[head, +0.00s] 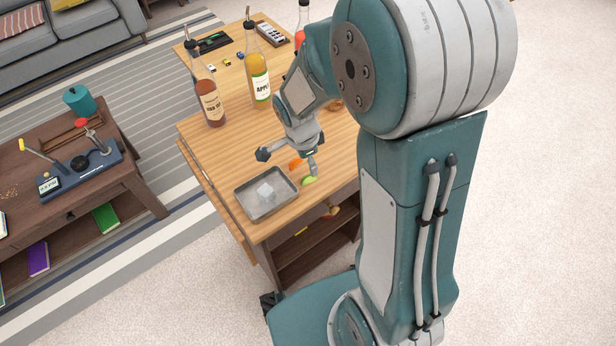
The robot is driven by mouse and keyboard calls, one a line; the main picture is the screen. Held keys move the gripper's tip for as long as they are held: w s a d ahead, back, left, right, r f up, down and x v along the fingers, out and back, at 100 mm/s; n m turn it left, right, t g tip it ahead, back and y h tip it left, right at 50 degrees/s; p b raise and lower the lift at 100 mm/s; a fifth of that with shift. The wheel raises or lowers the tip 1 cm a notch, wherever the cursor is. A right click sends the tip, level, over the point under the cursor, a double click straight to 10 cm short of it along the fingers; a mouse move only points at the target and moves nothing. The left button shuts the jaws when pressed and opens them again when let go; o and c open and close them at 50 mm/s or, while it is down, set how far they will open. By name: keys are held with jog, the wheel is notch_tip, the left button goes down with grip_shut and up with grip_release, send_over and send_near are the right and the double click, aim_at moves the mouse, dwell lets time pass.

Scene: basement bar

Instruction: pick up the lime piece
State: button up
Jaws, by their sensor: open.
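The lime piece (309,180) is a small green piece on the wooden table, just right of the metal tray. My gripper (288,164) is above the table with its fingers spread wide, open and empty. Its right fingertip is close to the lime piece; I cannot tell whether they touch. An orange piece (296,163) lies beside the lime, between the fingers in this view. My arm covers the right part of the table.
The metal tray (246,207) with clear ice-like pieces sits at the table's near edge. Two bottles (207,93) (257,72) stand behind my gripper, and a red one (301,22) is farther back. A low brown table (125,180) stands left. Wood between tray and bottles is clear.

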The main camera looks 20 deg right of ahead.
aim_at(308, 176)
jog(key=f, duration=0.4)
jog(key=shift+s+a+f, duration=0.15)
jog(key=shift+s+f, duration=0.05)
jog(key=shift+f, duration=0.4)
jog(key=c, duration=0.9)
